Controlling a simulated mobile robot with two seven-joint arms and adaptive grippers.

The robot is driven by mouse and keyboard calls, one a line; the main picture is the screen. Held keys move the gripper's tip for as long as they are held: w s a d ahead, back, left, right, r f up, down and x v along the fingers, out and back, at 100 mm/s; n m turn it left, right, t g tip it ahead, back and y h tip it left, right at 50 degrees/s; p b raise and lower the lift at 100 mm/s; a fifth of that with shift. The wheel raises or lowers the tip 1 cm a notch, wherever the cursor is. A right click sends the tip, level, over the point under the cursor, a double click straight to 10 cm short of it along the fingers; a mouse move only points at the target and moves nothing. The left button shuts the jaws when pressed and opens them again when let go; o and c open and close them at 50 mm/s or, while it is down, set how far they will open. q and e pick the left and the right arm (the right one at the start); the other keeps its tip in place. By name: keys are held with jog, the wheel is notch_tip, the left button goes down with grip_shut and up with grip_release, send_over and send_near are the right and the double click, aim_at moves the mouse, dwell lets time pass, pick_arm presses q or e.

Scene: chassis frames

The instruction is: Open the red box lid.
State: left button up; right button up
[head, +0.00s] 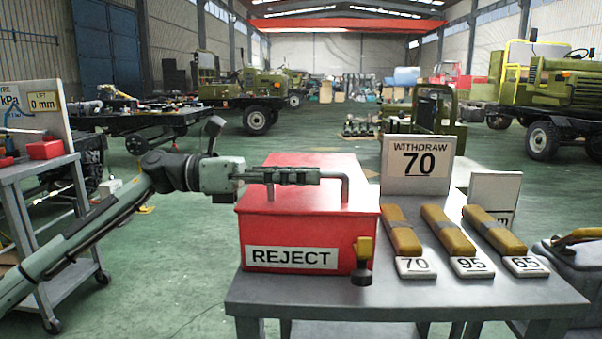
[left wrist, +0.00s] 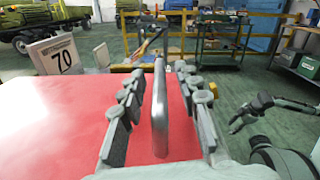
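The red box (head: 310,225) with a white REJECT label stands on the left part of the grey table. Its red lid (head: 290,160) is down and also fills much of the left wrist view (left wrist: 60,115). A grey bar handle (head: 345,190) rises from the lid. My left gripper (head: 318,176) is level over the lid at this handle. In the left wrist view its open fingers (left wrist: 165,105) stand on either side of the handle (left wrist: 160,110), with gaps on both sides. A yellow and black piece (head: 364,252) sits at the box's front right corner.
A WITHDRAW 70 sign (head: 418,163) stands right of the box. Yellow-brown blocks with tags 70 (head: 403,232), 95 (head: 450,232) and 65 (head: 495,232) lie on the grey table (head: 430,292). A tool cart (head: 45,170) stands at left. Vehicles are farther back.

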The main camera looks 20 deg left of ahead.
pick_arm(q)
grip_shut()
jog(key=shift+r, duration=0.1)
dwell(0.3)
